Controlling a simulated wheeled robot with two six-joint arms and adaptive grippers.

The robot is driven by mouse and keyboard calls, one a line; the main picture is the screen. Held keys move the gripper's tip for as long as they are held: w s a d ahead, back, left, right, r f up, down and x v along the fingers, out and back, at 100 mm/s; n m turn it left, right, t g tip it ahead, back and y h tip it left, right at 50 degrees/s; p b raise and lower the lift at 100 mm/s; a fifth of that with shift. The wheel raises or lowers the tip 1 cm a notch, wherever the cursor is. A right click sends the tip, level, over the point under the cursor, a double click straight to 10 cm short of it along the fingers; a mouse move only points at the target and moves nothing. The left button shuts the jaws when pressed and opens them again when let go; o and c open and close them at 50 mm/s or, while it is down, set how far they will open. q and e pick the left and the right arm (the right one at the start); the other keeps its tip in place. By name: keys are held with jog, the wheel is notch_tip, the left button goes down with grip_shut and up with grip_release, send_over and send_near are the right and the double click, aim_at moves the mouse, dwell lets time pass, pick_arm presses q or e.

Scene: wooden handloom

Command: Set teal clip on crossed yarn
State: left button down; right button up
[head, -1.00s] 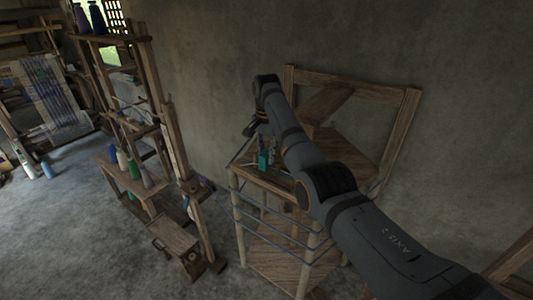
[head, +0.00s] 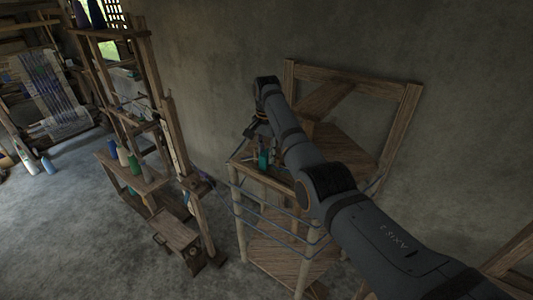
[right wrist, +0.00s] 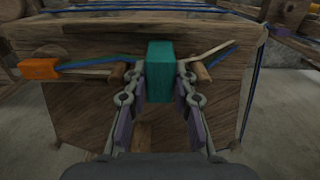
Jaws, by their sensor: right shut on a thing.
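The teal clip (right wrist: 160,72) is a block standing upright between the two fingers of my right gripper (right wrist: 160,92), which is shut on it. It also shows in the head view (head: 263,159) at the front of the wooden stand. Blue and cream yarn (right wrist: 100,65) runs to the clip's left side from an orange clip (right wrist: 40,68), and yarn strands (right wrist: 218,56) slant up and away on its right. The clip hides the crossing, so I cannot tell whether it touches the yarn. My left gripper is not in view.
The wooden stand (head: 262,184) has blue strands around its legs and a tall back frame against the wall. A wooden rack (head: 172,140) with bottles stands to the left. Short wooden pegs (right wrist: 201,70) flank the clip. Floor at the left is open.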

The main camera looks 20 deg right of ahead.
jog(key=shift+r, duration=0.1)
dwell(0.3)
jog(key=o, duration=1.1)
jog(key=o, duration=0.5)
